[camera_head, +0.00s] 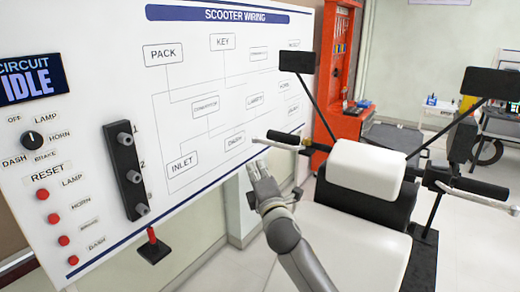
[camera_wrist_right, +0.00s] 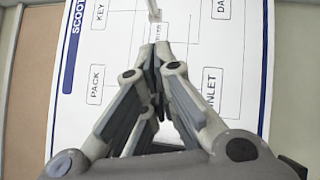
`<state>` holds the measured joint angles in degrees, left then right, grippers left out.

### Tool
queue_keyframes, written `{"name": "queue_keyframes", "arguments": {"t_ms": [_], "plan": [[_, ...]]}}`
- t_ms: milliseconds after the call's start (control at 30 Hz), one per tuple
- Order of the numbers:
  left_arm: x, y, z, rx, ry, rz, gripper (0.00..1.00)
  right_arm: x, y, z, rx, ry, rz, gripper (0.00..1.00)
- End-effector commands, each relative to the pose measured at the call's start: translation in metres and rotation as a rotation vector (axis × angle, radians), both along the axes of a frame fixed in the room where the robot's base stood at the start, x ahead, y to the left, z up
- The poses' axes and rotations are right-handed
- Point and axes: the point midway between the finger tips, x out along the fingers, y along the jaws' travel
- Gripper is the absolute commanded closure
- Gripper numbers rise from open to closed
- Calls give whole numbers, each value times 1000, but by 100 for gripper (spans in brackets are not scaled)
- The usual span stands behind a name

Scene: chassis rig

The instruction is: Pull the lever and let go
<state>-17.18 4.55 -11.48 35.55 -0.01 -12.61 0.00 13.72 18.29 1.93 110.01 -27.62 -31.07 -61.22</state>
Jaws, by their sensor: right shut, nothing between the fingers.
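The scooter's handlebar at the left has a dark grip (camera_head: 283,137) and a thin pale brake lever (camera_head: 262,142) with a rounded end. My right gripper (camera_head: 257,174) is just below the lever's end in the head view, its fingers shut and empty. In the right wrist view, the gripper's fingertips (camera_wrist_right: 155,48) meet in a point. A thin pale rod end (camera_wrist_right: 154,12), perhaps the brake lever, lies just beyond them; contact cannot be told. A small red-handled lever (camera_head: 152,238) on a black base stands below the board. My left gripper is out of view.
The scooter wiring board (camera_head: 215,65) fills the left, with a dark knob (camera_head: 32,140) and several red buttons. The white seat (camera_head: 345,252) and headrest (camera_head: 366,166) are right of my arm. Another handlebar grip (camera_head: 480,187) is at the right. A red cabinet (camera_head: 340,70) stands behind.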

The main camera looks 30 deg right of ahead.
Motion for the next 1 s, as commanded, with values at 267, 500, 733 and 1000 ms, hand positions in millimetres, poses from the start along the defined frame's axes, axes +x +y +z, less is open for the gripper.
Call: {"name": "queue_keyframes", "arguments": {"t_ms": [267,500,733,1000], "plan": [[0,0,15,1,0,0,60,40,-13,10,3,1,0,100],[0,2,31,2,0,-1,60,52,-41,17,0,2,-1,100],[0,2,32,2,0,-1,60,55,-47,17,0,0,0,100],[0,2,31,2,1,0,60,55,-47,17,1,0,-3,100]]}}
